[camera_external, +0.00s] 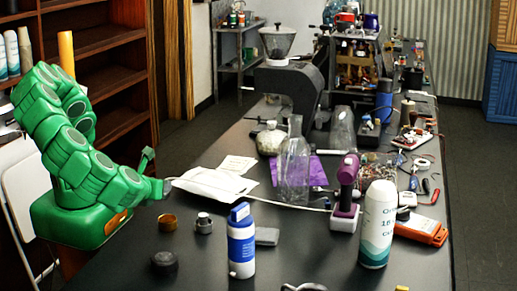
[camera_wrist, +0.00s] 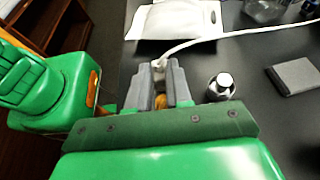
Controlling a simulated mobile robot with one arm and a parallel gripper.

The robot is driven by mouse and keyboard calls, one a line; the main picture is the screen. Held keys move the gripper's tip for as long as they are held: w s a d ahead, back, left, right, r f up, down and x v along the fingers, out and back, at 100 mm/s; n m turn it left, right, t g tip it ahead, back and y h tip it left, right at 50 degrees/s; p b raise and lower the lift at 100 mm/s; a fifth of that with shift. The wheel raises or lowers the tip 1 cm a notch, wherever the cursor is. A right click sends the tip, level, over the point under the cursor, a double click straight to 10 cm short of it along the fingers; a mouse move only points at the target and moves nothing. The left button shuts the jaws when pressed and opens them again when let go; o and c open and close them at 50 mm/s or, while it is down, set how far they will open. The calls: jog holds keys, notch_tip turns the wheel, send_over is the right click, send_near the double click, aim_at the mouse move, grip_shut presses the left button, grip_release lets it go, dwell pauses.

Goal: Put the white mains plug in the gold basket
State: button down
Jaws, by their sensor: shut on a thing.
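My gripper (camera_external: 163,187) is held above the left edge of the dark table, and its grey fingers show in the wrist view (camera_wrist: 159,82). It is shut on the white mains plug (camera_wrist: 159,65), which is mostly hidden between the fingers. The plug's white cable (camera_wrist: 230,35) runs off to the right; a small white part of the plug or cable shows at the fingertips in the external view. The gold basket (camera_external: 167,222) stands on the table below my gripper. In the wrist view a bit of gold (camera_wrist: 161,101) shows between the fingers, most of it hidden.
A small silver-and-black part (camera_external: 204,223) stands just right of the basket, with a dark round piece (camera_external: 164,262) in front. A blue-and-white bottle (camera_external: 241,242) stands further right. A white bag (camera_external: 213,184) lies behind, near a clear bottle (camera_external: 294,165).

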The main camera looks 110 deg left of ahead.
aim_at(165, 230)
jog(key=shift+f, duration=4.3)
jog(key=c, duration=1)
grip_release()
jog(key=shift+o, duration=0.2)
notch_tip(165, 230, up, 7)
